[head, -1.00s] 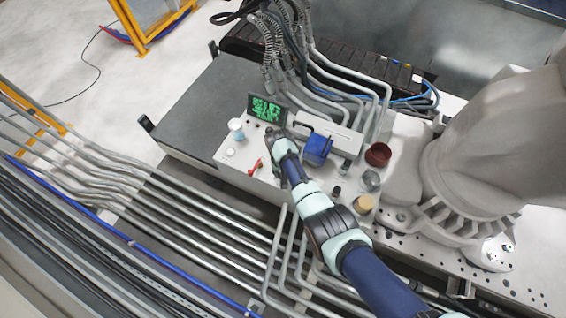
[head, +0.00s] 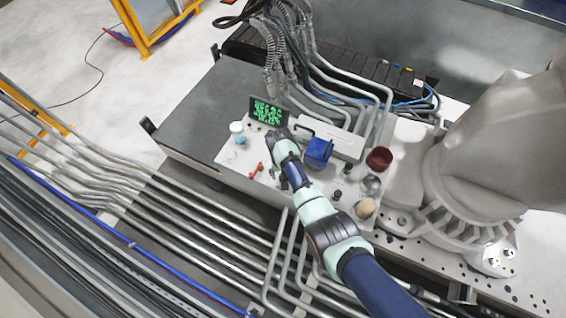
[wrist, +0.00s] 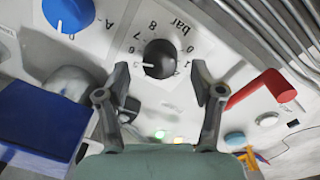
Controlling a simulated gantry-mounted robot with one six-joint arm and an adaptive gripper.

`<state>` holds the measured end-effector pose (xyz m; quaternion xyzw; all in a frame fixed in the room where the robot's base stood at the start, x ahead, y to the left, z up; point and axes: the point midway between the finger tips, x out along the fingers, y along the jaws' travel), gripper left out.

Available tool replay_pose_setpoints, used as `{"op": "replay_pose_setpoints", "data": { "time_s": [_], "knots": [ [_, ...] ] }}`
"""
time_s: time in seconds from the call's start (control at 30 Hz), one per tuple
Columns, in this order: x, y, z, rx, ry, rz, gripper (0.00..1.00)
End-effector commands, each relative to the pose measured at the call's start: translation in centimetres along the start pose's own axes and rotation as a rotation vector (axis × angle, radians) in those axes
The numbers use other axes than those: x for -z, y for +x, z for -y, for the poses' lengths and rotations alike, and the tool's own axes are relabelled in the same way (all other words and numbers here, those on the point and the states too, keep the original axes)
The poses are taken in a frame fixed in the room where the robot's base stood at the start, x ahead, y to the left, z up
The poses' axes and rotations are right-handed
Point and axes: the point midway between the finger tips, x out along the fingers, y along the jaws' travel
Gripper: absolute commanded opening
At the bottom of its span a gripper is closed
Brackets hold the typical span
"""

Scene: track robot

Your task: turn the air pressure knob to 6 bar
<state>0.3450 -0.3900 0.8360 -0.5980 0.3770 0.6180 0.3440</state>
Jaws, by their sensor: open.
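The black pressure knob (wrist: 160,58) sits in the upper middle of the wrist view, on a pale panel with a dial marked "bar". Its white pointer mark faces left and slightly down, a little below the figure 6. My gripper (wrist: 159,76) is open, with one fingertip to each side of the knob. I cannot tell whether either finger touches it. In the head view my gripper (head: 274,138) is over the panel near the green-lettered screen (head: 267,112) and hides the knob.
In the wrist view a blue knob (wrist: 68,12) is at upper left, a blue block (wrist: 45,122) at left and a red lever (wrist: 258,88) at right. In the head view a dark red bowl (head: 379,159) and metal pipes (head: 200,228) flank my arm.

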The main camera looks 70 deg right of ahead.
Motion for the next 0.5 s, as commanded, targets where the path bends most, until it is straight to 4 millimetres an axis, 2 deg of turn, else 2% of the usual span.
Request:
{"op": "replay_pose_setpoints", "data": {
  "time_s": [0.1, 0.3, 0.5],
  "knots": [
    [0.1, -3.1, 0.1, 0.002, 0.0, -0.007, 0.67],
    [0.1, -7.8, 0.0, 0.001, -0.001, -0.005, 0.67],
    [0.0, -10.0, 0.0, 0.0, -0.001, -0.001, 0.67]
  ]
}}
